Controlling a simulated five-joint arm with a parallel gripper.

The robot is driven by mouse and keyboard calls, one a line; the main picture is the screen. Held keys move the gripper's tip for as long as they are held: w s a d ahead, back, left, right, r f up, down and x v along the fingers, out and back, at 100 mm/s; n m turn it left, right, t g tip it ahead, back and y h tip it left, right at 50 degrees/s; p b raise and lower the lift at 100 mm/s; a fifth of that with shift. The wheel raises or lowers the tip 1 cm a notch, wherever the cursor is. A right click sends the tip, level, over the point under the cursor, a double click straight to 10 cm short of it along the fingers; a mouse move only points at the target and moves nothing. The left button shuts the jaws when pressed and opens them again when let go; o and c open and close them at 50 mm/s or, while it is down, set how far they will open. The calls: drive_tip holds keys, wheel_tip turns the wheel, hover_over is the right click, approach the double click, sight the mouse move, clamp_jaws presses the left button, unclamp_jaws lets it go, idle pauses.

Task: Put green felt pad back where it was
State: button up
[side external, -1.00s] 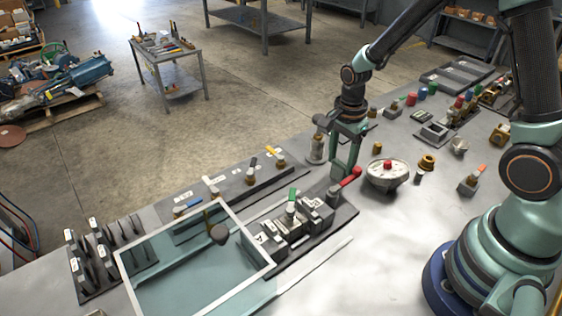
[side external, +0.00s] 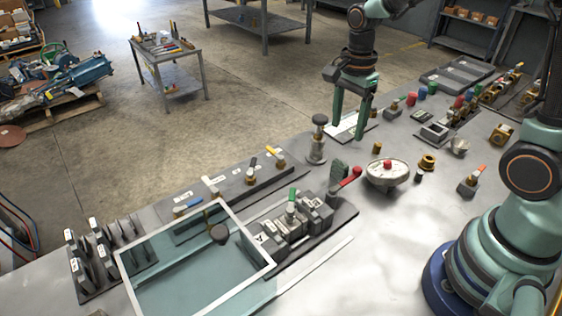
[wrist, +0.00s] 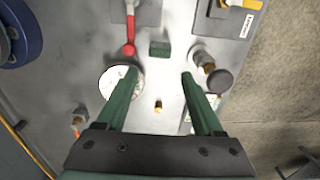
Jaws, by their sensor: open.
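The green felt pad (side external: 338,176) is a small dark green block beside the red lever (side external: 350,178), at the back end of the grey valve plate. It also shows in the wrist view (wrist: 160,48), apart from the red lever (wrist: 129,30). I cannot tell exactly what it rests on. My gripper (side external: 348,132) is open and empty, raised above the bench behind the pad. In the wrist view the gripper (wrist: 161,75) has its fingers spread, with the pad beyond the fingertips and nothing between them.
A black-capped post (side external: 318,140) stands left of my gripper. A glass-topped frame (side external: 150,297) is at the front left. Bare bench lies at the front right.

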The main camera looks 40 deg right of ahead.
drive_tip(key=s+a+r+n+t, duration=0.2)
drive_tip(key=s+r+n+t, duration=0.3)
drive_tip(key=n, duration=1.3)
wheel_tip(320, 180, up, 5)
drive_tip(key=s, duration=0.3)
drive_tip(key=shift+r+t, duration=0.15)
drive_tip(key=shift+t, duration=0.15)
